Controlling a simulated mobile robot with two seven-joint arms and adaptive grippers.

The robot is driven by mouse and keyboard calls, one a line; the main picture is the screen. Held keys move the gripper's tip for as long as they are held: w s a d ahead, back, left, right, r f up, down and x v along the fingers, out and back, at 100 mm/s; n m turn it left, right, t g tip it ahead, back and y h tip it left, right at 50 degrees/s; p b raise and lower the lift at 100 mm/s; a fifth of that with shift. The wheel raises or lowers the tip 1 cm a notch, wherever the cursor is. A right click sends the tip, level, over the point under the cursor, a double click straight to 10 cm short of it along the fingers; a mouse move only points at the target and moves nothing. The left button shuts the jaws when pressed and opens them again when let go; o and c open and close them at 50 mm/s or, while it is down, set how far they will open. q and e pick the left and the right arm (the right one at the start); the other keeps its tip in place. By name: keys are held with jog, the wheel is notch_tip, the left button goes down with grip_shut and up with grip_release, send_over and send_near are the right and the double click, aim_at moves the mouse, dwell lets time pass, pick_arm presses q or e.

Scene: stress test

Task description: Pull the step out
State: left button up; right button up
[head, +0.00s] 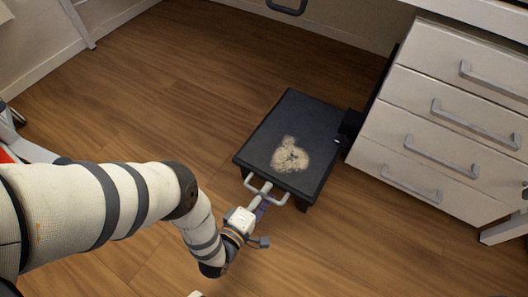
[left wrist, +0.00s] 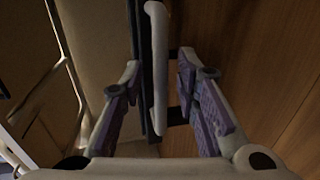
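The step (head: 305,118) is a low dark platform with a worn pale patch on top, standing on the floor beside a drawer cabinet. A light grey bar handle (head: 281,200) is on its near edge; in the left wrist view the handle (left wrist: 157,60) runs upright between my fingers. My left gripper (head: 261,193) is at this handle, and its purple-padded fingers (left wrist: 160,85) are open on either side of the bar, with gaps visible. The gripper and wrist hide part of the handle in the head view.
The white drawer cabinet (head: 400,125) with several grey handles stands right of the step, very near its right edge. Wooden floor (head: 150,110) is clear to the left of the step and in front of it. Walls stand behind.

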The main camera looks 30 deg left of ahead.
dwell(0.3)
pick_arm(q)
jog(key=v, duration=1.2)
jog(key=shift+r, duration=0.1)
